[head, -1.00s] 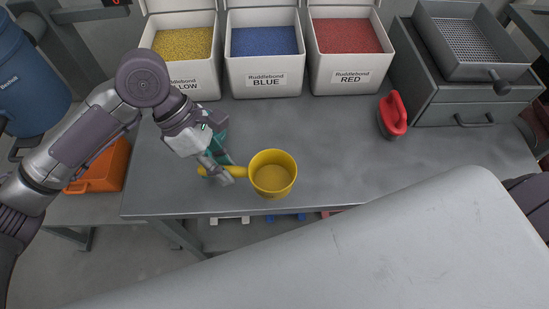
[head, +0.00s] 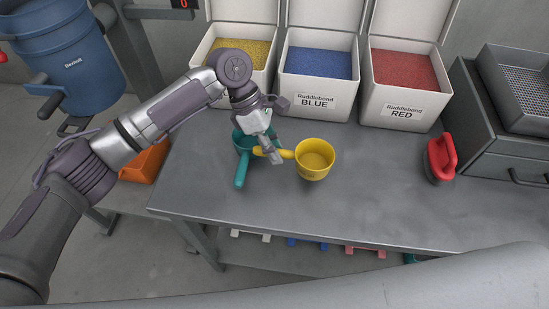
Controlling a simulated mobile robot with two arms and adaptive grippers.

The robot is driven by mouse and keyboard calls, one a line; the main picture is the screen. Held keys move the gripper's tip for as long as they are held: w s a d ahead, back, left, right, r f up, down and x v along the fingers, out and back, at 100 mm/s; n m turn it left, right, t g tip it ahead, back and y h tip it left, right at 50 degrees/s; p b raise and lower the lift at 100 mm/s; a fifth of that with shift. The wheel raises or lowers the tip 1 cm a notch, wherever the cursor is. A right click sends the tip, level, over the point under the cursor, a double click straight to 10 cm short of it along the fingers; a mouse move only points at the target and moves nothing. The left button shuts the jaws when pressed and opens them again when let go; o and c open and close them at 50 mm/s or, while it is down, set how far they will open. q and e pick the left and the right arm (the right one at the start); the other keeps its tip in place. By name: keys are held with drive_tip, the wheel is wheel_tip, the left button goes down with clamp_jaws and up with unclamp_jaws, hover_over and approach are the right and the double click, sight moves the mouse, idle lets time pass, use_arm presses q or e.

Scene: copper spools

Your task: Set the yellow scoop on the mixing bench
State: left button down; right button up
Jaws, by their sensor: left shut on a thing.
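The yellow scoop (head: 314,160) is a round cup with a handle pointing left, over the grey mixing bench (head: 380,205) near its front left part. My left gripper (head: 272,156) is shut on the scoop's handle. The cup is upright and appears empty. I cannot tell whether its base touches the bench. A teal scoop (head: 242,170) stands on the bench just left of and behind my left gripper, partly hidden by it. My right gripper is not in view.
White bins of yellow (head: 243,52), blue (head: 318,63) and red (head: 402,68) granules line the back. A red-handled tool (head: 441,158) and a grey sieve unit (head: 515,90) are at the right. An orange bin (head: 146,161) and a blue barrel (head: 68,60) are at the left. The bench's middle is clear.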

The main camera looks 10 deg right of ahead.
use_arm(q)
drive_tip(key=shift+f, duration=1.8)
drive_tip(key=shift+s, duration=0.1)
drive_tip(key=c, duration=1)
unclamp_jaws()
drive_tip(key=shift+c, duration=0.2)
drive_tip(key=v, duration=1.2)
